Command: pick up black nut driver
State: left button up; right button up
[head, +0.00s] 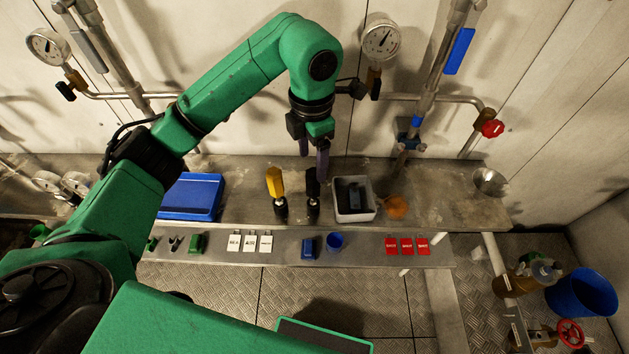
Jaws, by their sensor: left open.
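The black nut driver (313,187) stands upright on the metal bench, its lower end in a dark holder. My left gripper (313,166) points down from above, open, with its fingers just over the top of the black handle. One finger overlaps the handle's edge in the head view; I cannot tell if it touches. A yellow-handled driver (275,184) stands close by on the left, also in a dark base. My right gripper is not in view.
A white bin (369,214) with a dark item stands just right of the black driver, near an orange round object (396,207). A blue case (192,196) lies left. Gauges and pipes are behind.

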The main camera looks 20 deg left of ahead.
aim_at(312, 175)
pick_arm(q)
notch_tip(312, 175, down, 4)
jog(key=shift+r+p, duration=0.2)
jog(key=shift+p, duration=0.35)
jog(key=f+p, duration=0.1)
jog(key=f, duration=0.2)
jog(key=f+p, duration=0.1)
jog(key=f, duration=0.1)
jog(key=shift+w+f+p, duration=0.3)
jog(key=shift+w+p, duration=0.05)
jog(key=shift+f, duration=0.4)
grip_shut()
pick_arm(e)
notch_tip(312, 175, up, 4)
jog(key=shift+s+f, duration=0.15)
